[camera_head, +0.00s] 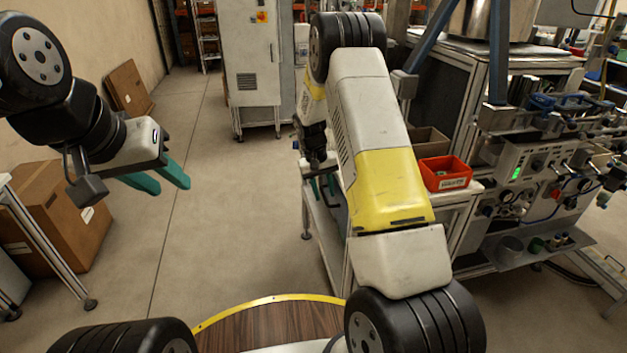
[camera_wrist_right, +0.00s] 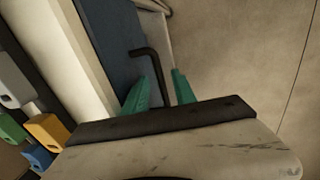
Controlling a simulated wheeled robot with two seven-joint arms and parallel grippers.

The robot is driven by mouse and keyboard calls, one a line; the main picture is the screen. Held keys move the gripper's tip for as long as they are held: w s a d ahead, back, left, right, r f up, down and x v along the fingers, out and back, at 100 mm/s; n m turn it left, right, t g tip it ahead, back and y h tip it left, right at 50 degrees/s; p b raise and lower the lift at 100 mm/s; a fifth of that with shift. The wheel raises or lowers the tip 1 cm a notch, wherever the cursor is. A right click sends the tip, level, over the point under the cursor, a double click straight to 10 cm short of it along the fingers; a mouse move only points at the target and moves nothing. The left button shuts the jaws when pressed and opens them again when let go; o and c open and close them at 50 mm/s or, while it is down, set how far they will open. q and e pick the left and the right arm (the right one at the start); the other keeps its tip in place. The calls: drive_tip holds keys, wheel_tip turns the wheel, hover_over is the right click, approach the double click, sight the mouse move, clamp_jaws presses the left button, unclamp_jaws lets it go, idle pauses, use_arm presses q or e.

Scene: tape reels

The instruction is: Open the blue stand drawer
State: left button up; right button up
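The blue drawer front (camera_wrist_right: 112,45) shows in the right wrist view, with a bent black bar handle (camera_wrist_right: 150,62) standing out from it. My right gripper (camera_wrist_right: 161,80) is open, with its green fingers apart and the handle's end reaching between them in the picture. I cannot tell whether the fingers touch the handle. In the head view my right gripper (camera_head: 325,185) is low beside the stand, partly behind my arm, and the drawer is hidden. My left gripper (camera_head: 170,186) is open and empty over the floor at the left.
A red bin (camera_head: 445,174) sits on the stand at the right. Cardboard boxes (camera_head: 48,215) lie at the left, and a grey cabinet (camera_head: 252,60) stands at the back. The floor between is clear. White, green, orange and blue items (camera_wrist_right: 47,132) line the wrist view's left edge.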

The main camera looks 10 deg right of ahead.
drive_tip(key=shift+d+f, duration=0.1)
drive_tip(key=shift+f, duration=0.2)
clamp_jaws()
idle(1.3)
